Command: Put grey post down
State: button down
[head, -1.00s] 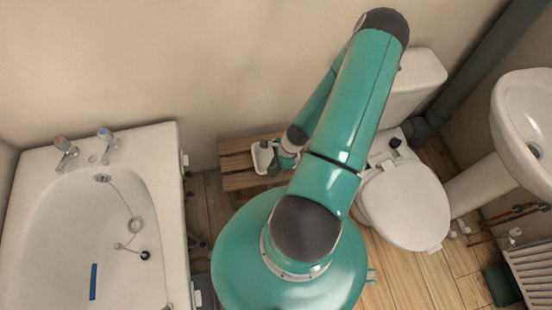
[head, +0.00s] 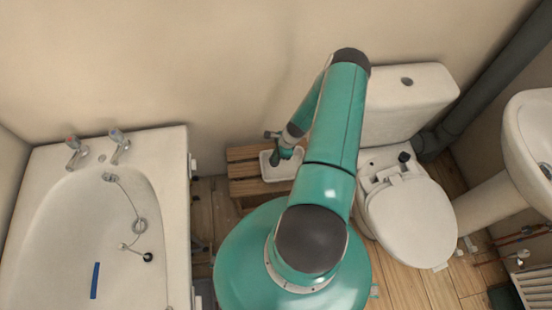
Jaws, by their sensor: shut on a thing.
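My gripper (head: 277,154) is at the wooden bench against the back wall, over the white tray (head: 268,178). It is small in the head view and partly covered by my own arm. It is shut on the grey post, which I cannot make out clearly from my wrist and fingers. I cannot tell whether the post touches the tray.
The slatted wooden bench (head: 243,170) bears the tray. A white bathtub (head: 178,220) with two taps and a blue strip (head: 95,280) inside stands left. A toilet (head: 408,215) and a washbasin (head: 530,125) stand right. Some wooden floor between bath and bench is clear.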

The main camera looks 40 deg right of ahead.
jog(key=shift+w+d+f, duration=0.1)
jog(key=shift+w+f, duration=0.05)
jog(key=shift+f, duration=1.55)
jog(key=c, duration=1.5)
grip_release()
jog(key=shift+f, duration=0.1)
